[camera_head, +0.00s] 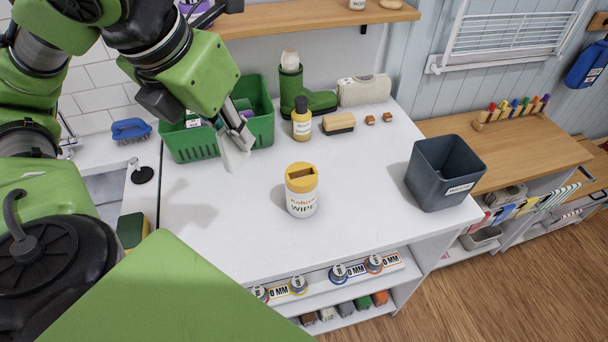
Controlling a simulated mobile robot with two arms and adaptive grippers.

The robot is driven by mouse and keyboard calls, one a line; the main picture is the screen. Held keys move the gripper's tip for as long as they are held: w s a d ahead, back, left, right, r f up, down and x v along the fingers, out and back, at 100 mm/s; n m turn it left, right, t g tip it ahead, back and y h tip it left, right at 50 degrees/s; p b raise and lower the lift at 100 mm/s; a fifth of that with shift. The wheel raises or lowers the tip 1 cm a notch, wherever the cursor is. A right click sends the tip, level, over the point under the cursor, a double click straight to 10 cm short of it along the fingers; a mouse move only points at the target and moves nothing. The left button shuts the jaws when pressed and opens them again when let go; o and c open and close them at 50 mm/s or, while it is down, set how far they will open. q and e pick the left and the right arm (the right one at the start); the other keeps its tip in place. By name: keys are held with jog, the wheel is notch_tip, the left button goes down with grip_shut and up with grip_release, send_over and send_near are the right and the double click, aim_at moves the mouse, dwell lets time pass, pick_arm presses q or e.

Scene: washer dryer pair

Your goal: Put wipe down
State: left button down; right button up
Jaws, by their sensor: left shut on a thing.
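My left gripper (238,132) comes in from the upper left and is shut on a white wipe (233,158). The wipe hangs down from the fingertips, in front of the green basket as I see it. I cannot tell whether its lower end touches the white worktop (355,245). A white wipes canister (302,199) with a yellow lid stands upright on the worktop, to the right of and nearer than the gripper. My right gripper is not in view.
The green basket (190,147) stands behind the gripper. A dark grey bin (436,175) stands at the right edge. The worktop around the canister is clear.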

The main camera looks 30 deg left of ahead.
pick_arm(q)
jog(key=w+f+p, duration=0.1)
jog(key=w+f, duration=0.3)
jog(key=w+d+f+p, duration=0.1)
jog(key=w+f, duration=0.3)
jog(key=w, duration=0.1)
jog(key=w+f+p, duration=0.1)
jog(key=w+f, duration=0.3)
jog(key=f, duration=0.1)
jog(key=shift+w+d+p, duration=0.3)
jog(key=shift+w+d, duration=0.1)
jog(key=shift+f, duration=0.55)
jog(key=c, duration=2.1)
grip_release()
